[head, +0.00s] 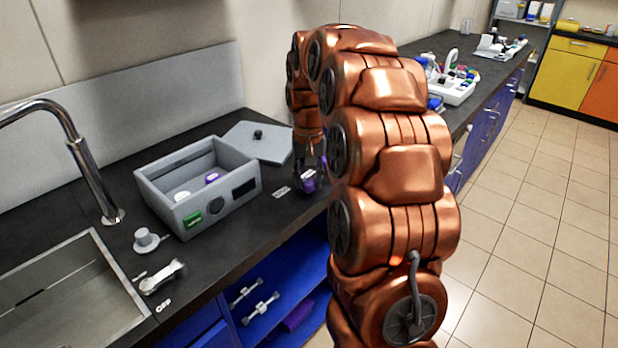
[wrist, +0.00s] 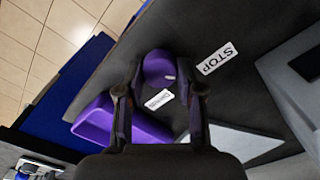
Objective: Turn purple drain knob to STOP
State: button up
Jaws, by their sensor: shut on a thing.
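The purple drain knob (wrist: 158,66) sits on the dark counter in the wrist view, between the fingers of my gripper (wrist: 164,70). My gripper is shut on it, one finger on each side. A small white mark shows on the knob's lower right. The white STOP label (wrist: 217,58) lies on the counter to the knob's right, and a second white label (wrist: 158,99), too small to read surely, lies just below it. In the head view my gripper (head: 308,180) is down at the counter's front edge, with a bit of the purple knob (head: 309,186) showing.
A grey open box (head: 160,200) with a white and a purple item inside stands left of my gripper. Its grey lid (head: 262,148) lies behind. A sink (head: 70,290) and tap (head: 95,180) are further left. A purple container (wrist: 120,122) shows low in the wrist view.

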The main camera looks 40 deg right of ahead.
aim_at(308, 180)
jog(key=shift+n, duration=0.8)
jog(key=o, duration=1.2)
jog(key=shift+c, duration=0.2)
notch_tip(308, 180, up, 12)
dwell(0.7)
